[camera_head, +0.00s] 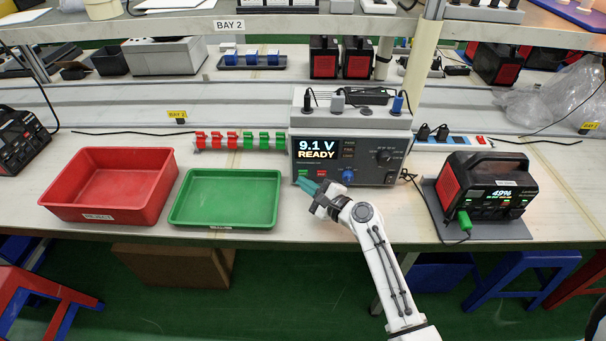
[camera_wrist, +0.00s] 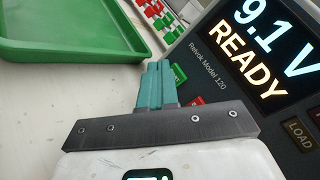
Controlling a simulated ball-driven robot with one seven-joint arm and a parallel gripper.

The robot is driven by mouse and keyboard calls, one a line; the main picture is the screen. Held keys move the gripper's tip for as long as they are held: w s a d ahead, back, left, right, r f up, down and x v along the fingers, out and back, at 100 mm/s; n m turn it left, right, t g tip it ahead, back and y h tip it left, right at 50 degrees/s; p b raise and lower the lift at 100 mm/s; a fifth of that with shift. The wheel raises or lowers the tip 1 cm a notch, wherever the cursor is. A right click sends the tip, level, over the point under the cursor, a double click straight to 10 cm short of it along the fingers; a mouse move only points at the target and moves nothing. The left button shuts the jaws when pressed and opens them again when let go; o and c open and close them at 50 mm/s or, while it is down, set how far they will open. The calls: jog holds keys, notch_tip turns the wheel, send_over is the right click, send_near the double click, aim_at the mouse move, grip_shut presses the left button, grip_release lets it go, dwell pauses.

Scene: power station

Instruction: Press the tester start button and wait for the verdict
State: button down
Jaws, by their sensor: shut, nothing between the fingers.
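The grey battery tester (camera_head: 365,150) stands on the bench, and its screen reads "9.1 V READY". In the wrist view the screen (camera_wrist: 265,40) shows the same words beside "Relvok Model 120". A small green button (camera_wrist: 179,73) and a red button (camera_wrist: 196,101) sit on the panel below the screen. My gripper (camera_head: 304,184) is in front of the tester's lower left corner. Its teal fingers (camera_wrist: 157,68) are shut and empty, with their tips just left of the green button. They partly cover the buttons. I cannot tell whether the tips touch the panel.
A green tray (camera_head: 227,226) and a red bin (camera_head: 75,211) stand left of the tester. Behind them is a rack of red and green pieces (camera_head: 239,141). A black and red power unit (camera_head: 485,185) reading 49% stands on a mat at right.

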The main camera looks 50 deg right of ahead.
dwell(0.4)
jog(key=shift+w+d, duration=0.3)
jog(key=shift+d, duration=0.05)
dwell(0.5)
jog(key=shift+s+a, duration=0.3)
jog(key=shift+a, duration=0.1)
jog(key=shift+s+a+p, duration=0.4)
jog(key=shift+s+a, duration=0.55)
jog(key=shift+a, duration=0.25)
jog(key=shift+s+a+p, duration=0.4)
jog(key=shift+s+a, duration=0.5)
jog(key=shift+a, duration=0.25)
